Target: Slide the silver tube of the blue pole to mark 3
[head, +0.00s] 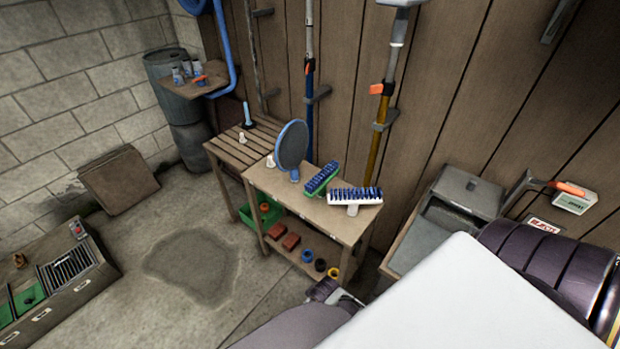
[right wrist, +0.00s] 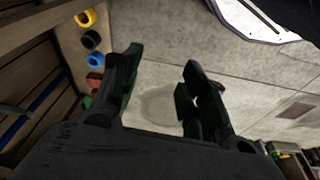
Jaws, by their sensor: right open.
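The blue pole (head: 309,115) stands upright against the plank wall behind the bench, held by a grey wall bracket (head: 322,94). Its silver tube (head: 309,28) rises above the blue part and leaves the top of the head view. A small orange lever (head: 307,67) sits near where the two meet. The marks are too small to read. My right gripper (right wrist: 163,62) is open and empty in the right wrist view, with floor showing between its fingers. It is apart from the pole. I cannot make out its fingers in the head view. My left gripper is not in view.
A yellow pole (head: 376,150) with an orange lever stands right of the blue one. Floor (head: 165,225) to the left is clear.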

